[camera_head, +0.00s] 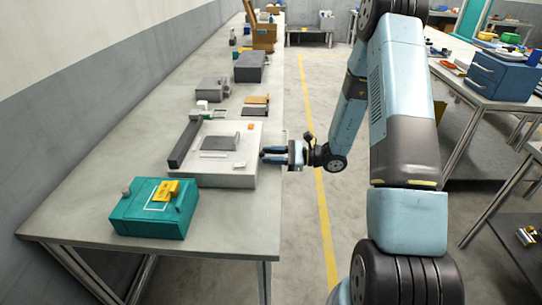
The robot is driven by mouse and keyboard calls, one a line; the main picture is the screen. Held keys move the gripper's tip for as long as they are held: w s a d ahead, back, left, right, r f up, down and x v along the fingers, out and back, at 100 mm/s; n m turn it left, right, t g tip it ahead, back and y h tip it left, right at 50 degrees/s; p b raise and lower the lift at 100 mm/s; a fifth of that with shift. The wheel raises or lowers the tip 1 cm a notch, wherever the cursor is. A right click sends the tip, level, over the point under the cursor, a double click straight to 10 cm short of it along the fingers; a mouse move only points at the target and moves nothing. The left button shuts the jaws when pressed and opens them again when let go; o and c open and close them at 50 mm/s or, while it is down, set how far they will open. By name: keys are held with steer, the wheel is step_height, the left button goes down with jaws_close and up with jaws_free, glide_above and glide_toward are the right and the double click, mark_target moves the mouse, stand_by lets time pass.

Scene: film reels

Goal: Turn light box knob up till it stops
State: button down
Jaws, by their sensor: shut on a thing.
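The light box (228,180) is a low pale box on the long bench, with a grey pad and small pieces on its top. My gripper (264,154) reaches in from the right, level with the box's right side. Its blue fingers point left and are shut at that side, on the light box knob. The knob itself is hidden by the fingers, so its turn position cannot be seen.
A teal box (155,222) with a yellow label stands nearer on the bench (238,222). A dark bar (186,142) lies along the light box's left edge. Grey boxes (250,66) stand farther back. The aisle floor right of the bench is clear.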

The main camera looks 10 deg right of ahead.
steer(key=m, duration=0.4)
steer(key=shift+w, duration=0.1)
steer(key=shift+r+m, duration=0.1)
steer(key=shift+m, duration=2.2)
steer(key=shift+w, duration=0.1)
steer(key=c, duration=0.8)
jaws_free()
steer(key=shift+c, duration=0.2)
steer(key=shift+d, duration=0.1)
steer(key=s+d, duration=0.2)
steer(key=d, duration=1.1)
steer(key=shift+s+d, duration=0.2)
steer(key=shift+s, duration=0.15)
